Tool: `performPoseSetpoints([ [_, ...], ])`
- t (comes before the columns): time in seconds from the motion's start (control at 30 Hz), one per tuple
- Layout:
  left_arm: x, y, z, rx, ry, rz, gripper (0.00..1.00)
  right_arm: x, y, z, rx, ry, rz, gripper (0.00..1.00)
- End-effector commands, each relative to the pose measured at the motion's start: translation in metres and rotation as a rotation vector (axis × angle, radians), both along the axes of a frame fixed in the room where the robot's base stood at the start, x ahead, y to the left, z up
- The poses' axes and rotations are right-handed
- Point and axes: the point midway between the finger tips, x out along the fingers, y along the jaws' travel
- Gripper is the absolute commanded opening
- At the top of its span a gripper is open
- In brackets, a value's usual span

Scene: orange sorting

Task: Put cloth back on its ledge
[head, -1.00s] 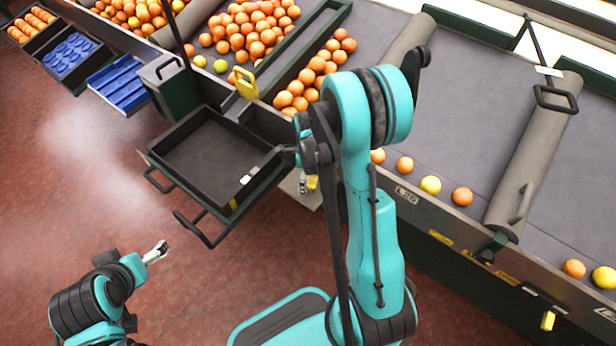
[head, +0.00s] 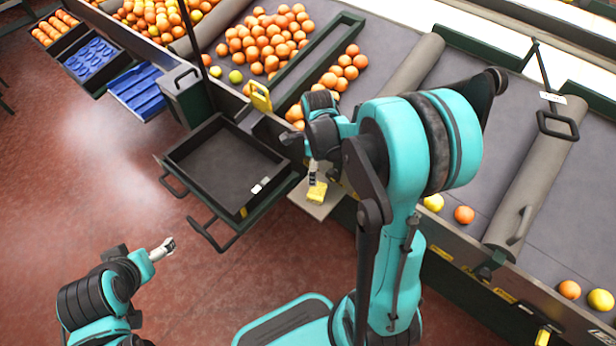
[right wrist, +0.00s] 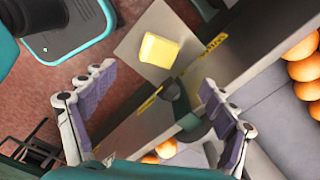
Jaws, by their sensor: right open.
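The yellow cloth (head: 317,194), folded into a small block, lies on the small pale grey ledge (head: 304,207) at the side of the conveyor. In the right wrist view the cloth (right wrist: 158,50) rests on the ledge (right wrist: 130,47), near its edge. My right gripper (head: 313,172) is over the ledge, just above the cloth in the head view. In the right wrist view its fingers (right wrist: 157,80) are spread wide with nothing between them, and the cloth shows beyond the fingertips. My left gripper (head: 163,248) hangs over the floor at lower left; its jaws are too small to read.
A black tray (head: 183,152) on a handled stand is left of the ledge. A yellow bracket (head: 258,96) stands on the conveyor edge. Oranges (head: 262,42) lie along the conveyor (head: 497,115).

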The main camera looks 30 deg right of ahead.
Motion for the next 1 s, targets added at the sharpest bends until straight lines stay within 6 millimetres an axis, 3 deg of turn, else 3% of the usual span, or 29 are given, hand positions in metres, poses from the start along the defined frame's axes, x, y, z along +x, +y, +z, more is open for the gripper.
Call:
performPoseSetpoints([
  [0.3,0.000,0.000,0.000,0.000,0.000,0.000,0.85,-0.044,0.058,0.087,-0.184,-0.215,0.964,0.85],
  [0.43,0.000,0.000,0.000,0.000,0.000,0.000,0.85,-0.068,0.079,0.109,-0.330,-0.281,1.380,0.85],
  [0.6,0.000,0.000,0.000,0.000,0.000,0.000,0.85,-0.094,0.099,0.122,-0.537,-0.321,1.821,0.85],
  [0.8,0.000,0.000,0.000,0.000,0.000,0.000,0.85,-0.108,0.109,0.126,-0.687,-0.320,2.075,0.85],
  [1.0,0.000,0.000,0.000,0.000,0.000,0.000,0.85,-0.109,0.110,0.127,-0.710,-0.318,2.111,0.85],
])
